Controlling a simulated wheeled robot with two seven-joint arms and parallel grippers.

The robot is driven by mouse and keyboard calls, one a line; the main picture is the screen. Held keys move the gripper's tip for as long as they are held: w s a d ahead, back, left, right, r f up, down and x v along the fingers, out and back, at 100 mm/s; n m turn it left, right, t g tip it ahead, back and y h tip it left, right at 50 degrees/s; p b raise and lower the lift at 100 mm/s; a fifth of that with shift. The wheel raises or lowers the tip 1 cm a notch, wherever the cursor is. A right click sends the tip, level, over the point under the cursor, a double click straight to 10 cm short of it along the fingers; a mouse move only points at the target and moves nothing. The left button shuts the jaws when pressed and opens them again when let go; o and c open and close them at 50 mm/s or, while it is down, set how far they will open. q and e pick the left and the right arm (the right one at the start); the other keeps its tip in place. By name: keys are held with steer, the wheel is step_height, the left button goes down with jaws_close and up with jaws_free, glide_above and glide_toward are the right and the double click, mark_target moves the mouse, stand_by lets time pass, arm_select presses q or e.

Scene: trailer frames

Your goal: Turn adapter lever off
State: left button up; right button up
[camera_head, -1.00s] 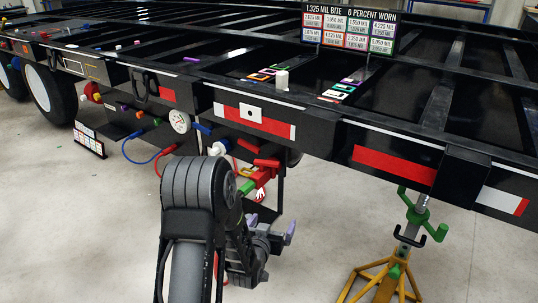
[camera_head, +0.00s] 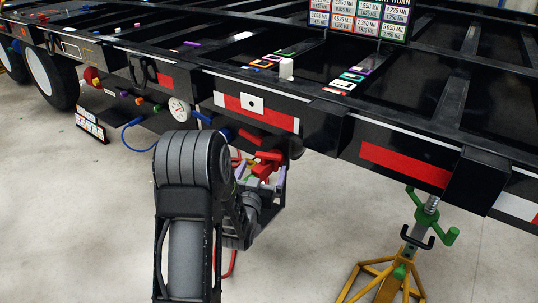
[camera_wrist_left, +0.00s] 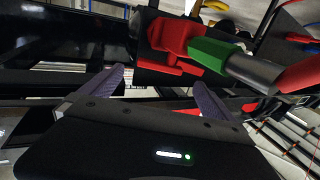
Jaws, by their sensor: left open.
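My left gripper (camera_head: 262,178) is below the trailer's side rail, partly hidden behind my forearm. In the left wrist view the gripper (camera_wrist_left: 158,98) is open, its two purple-grey fingers apart with nothing between them. Red valve and lever parts (camera_head: 265,162) are right by the gripper in the head view. The wrist view shows a red fitting (camera_wrist_left: 172,38) just beyond the fingers, joined to a green collar (camera_wrist_left: 208,54) and a grey cylinder. A red handle-like part (camera_wrist_left: 300,76) lies to its right. I cannot tell which red part is the adapter lever. My right gripper is not seen.
The black trailer frame (camera_head: 400,130) spans above the gripper. A yellow jack stand with a green handle (camera_head: 385,280) stands at right. A pressure gauge (camera_head: 180,110) and a blue hose (camera_head: 131,138) are at left. The concrete floor in front is mostly clear.

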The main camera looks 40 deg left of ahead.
mark_target(267, 157)
arm_select(q)
steer(key=shift+b+x, duration=0.55)
steer(key=shift+x, duration=3.3)
steer(key=shift+c, duration=0.2)
steer(key=c, duration=1.3)
steer(key=shift+s+a+f+m+t+h+b, duration=0.1)
steer(key=shift+m+t+h+b, duration=0.3)
steer(key=shift+h+b, duration=0.5)
steer(key=shift+c, duration=0.2)
steer(key=shift+s+m+h+b, duration=0.1)
steer(key=shift+m+h+b, duration=0.5)
steer(key=shift+m+h, duration=0.35)
steer(key=shift+s+m+t+h, duration=0.1)
steer(key=shift+m+t+h, duration=0.2)
steer(key=shift+m+h, duration=1)
steer(key=shift+n+h, duration=0.35)
